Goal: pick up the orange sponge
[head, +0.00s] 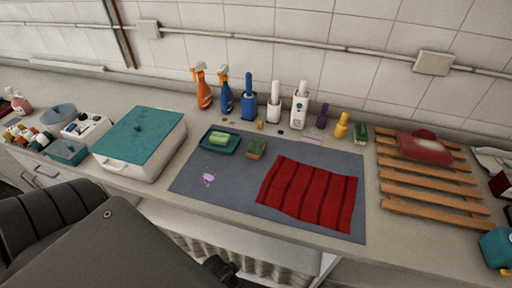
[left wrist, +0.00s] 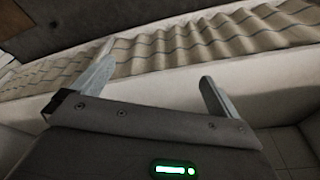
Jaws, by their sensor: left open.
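A small sponge with a green top and orange-brown sides (head: 256,148) lies on the grey-blue mat (head: 190,182) in the head view, right of a teal tray. It looks like the orange sponge. My left gripper (left wrist: 155,90) is open and empty in the left wrist view, its two fingers apart in front of a striped curtain. My left arm fills the lower left of the head view, below the counter's front edge and well away from the sponge. The sponge is not in the left wrist view. My right gripper is in neither view.
A teal tray (head: 210,147) holds a green block (head: 219,138). A red striped cloth (head: 309,193) covers the mat's right part. Bottles and brushes stand along the wall. A teal-lidded box (head: 139,138) is left, a wooden rack (head: 425,180) right. The striped curtain (left wrist: 190,45) hangs below.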

